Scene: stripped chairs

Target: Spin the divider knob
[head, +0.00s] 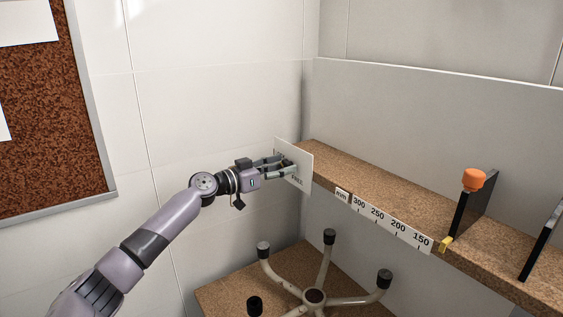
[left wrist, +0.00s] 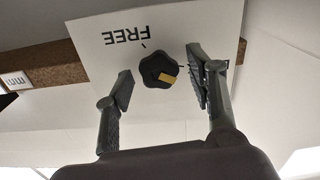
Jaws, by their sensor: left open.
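The divider knob (left wrist: 159,69) is a black lobed knob with a yellow mark, on a white plate (left wrist: 96,44) that reads FREE, upside down in the left wrist view. In the head view the plate (head: 305,168) stands at the left end of the cork-topped shelf, and the knob is hidden there. My left gripper (head: 283,167) reaches the plate from the left. In the left wrist view its open fingers (left wrist: 160,88) stand on either side of the knob, with gaps showing. My right gripper is not in view.
The shelf (head: 390,190) carries a millimetre scale (head: 392,219), a yellow pointer (head: 445,244) and a black divider (head: 472,212) with an orange knob (head: 473,179). An upturned chair base (head: 314,297) lies on a lower cork surface. A corkboard (head: 50,110) hangs at left.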

